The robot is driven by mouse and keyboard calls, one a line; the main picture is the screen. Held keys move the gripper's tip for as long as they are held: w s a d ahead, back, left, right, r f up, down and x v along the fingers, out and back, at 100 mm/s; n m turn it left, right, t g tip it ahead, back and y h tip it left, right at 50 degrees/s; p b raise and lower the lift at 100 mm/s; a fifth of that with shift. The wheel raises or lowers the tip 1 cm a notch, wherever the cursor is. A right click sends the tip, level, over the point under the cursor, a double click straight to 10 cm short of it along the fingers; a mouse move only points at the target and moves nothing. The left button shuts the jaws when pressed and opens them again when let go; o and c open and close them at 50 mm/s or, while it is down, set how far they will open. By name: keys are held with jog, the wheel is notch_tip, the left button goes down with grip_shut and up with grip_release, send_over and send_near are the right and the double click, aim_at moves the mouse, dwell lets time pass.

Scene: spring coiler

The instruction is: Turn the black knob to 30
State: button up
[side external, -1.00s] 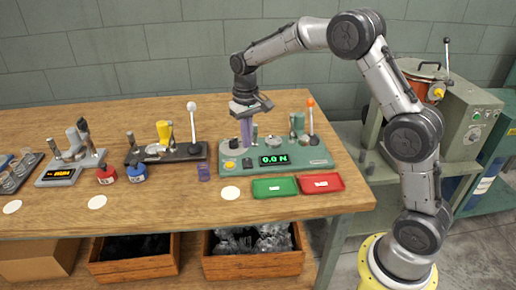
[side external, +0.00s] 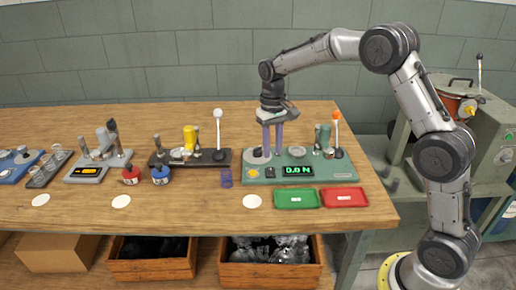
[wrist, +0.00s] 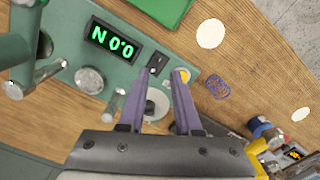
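The green machine (side external: 330,168) stands on the bench with a lit green display (side external: 298,170) reading 0.0 N. In the wrist view the display (wrist: 112,42) is upside down. A small black control (wrist: 157,63) with a light mark sits between the display and a yellow button (wrist: 183,75); I cannot clearly make out a round black knob or any scale. My gripper (side external: 272,153) points down over the left part of the machine. Its two purple fingers are apart with nothing held. In the wrist view the fingertips (wrist: 165,74) appear beside the black control and yellow button.
Green (side external: 296,198) and red trays (side external: 343,197) lie in front.

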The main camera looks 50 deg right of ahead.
jog(key=o, duration=0.5)
jog(key=w+r, duration=0.2)
jog(key=w+d+r+m, duration=0.1)
jog(key=r, duration=0.1)
jog(key=w+d+r+m, duration=0.1)
jog(key=w+r, duration=0.1)
jog(key=shift+w, duration=0.35)
jog(key=shift+o, duration=0.2)
jog(key=m+t, duration=0.1)
send_over(258, 151)
jog(key=f, duration=1.3)
jog(key=shift+w+d+f, duration=0.15)
jog(key=shift+d+f, duration=0.05)
jog(key=shift+f, duration=0.15)
grip_shut()
